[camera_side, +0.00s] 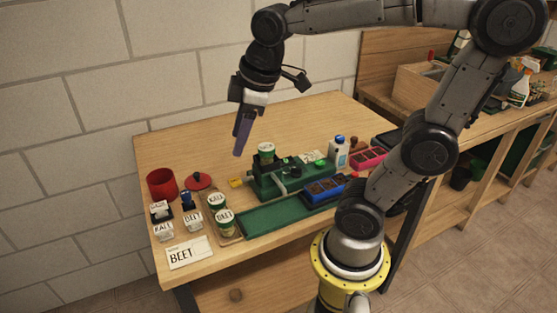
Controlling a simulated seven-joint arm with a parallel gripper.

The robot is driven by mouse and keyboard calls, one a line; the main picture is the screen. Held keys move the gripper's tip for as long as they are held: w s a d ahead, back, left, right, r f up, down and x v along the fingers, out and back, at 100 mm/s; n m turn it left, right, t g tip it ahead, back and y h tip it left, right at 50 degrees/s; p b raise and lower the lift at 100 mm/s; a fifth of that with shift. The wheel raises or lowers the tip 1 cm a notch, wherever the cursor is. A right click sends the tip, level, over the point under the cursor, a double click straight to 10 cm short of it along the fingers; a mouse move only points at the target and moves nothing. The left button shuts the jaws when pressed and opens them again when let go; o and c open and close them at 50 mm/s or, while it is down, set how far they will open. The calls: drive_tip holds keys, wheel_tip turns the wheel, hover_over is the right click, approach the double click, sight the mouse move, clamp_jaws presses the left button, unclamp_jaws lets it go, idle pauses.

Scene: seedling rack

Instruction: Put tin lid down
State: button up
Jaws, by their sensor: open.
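A red lid with a dark knob (198,181) lies flat on the wooden table, just right of the round red tin (161,185). The tin stands open at the top, with no lid on it. My gripper (240,148) is above the table, up and to the right of the lid and apart from it. It points down and its fingers look empty. They overlap from this side, so the gap between them is hard to see.
Small labelled pots and blocks (193,219) stand in front of the tin, behind a BEET card (189,253). A green rack (262,182) with a labelled jar (266,150), a blue seedling tray (325,189) and a white bottle (338,153) stand to the right. The table's back left is clear.

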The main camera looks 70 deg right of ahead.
drive_tip(key=s+a+f+m+t, duration=0.1)
drive_tip(key=s+a+f+m, duration=0.1)
drive_tip(key=s+m, duration=0.3)
drive_tip(key=s+f, duration=0.1)
drive_tip(key=s, duration=0.2)
drive_tip(key=shift+s+t, duration=0.3)
drive_tip(key=shift+s, duration=0.05)
